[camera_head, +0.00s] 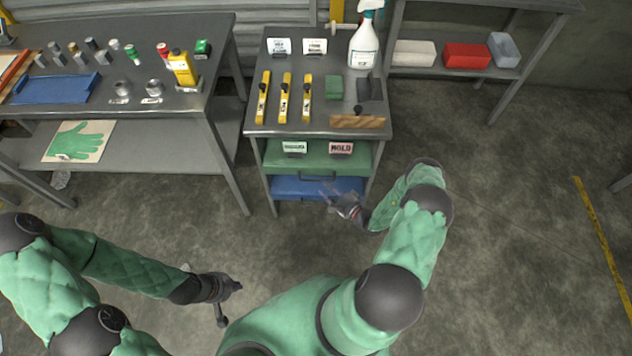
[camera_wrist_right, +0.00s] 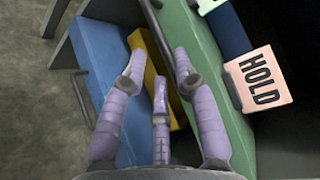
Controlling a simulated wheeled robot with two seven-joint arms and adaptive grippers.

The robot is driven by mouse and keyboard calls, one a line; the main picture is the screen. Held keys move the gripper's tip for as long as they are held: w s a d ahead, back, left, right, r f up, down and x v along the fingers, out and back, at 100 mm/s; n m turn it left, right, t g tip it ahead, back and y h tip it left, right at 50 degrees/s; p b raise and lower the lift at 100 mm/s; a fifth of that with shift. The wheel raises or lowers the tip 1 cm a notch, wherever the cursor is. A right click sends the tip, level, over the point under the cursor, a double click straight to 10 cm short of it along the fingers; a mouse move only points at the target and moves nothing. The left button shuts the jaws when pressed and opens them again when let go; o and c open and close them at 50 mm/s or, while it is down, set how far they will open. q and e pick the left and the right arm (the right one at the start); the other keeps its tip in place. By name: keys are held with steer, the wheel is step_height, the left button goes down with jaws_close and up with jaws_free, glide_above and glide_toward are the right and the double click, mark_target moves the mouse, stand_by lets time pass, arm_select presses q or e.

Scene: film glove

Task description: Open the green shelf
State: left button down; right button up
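The green shelf (camera_head: 283,158) is a drawer-like front under the top of the grey workstand, with a dark bar handle (camera_head: 318,177). It shows in the right wrist view as a green panel (camera_wrist_right: 218,100), and looks shut. My right gripper (camera_head: 328,190) is in front of the drawers, just below the green handle. In the right wrist view its lavender fingers (camera_wrist_right: 160,75) are spread and hold nothing. The right-hand finger overlaps the green handle; contact cannot be told. My left gripper (camera_head: 231,300) is low over the floor, away from the stand, fingers apart and empty.
A blue drawer (camera_head: 290,188) lies below the green one, with a yellow panel (camera_wrist_right: 153,85) between them. Tools and a spray bottle (camera_head: 363,45) stand on top. Floor in front is clear.

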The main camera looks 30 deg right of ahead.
steer(key=b+x, duration=0.1)
steer(key=x, duration=0.5)
steer(key=shift+w+a+f, duration=0.1)
steer(key=shift+w, duration=0.15)
jaws_close()
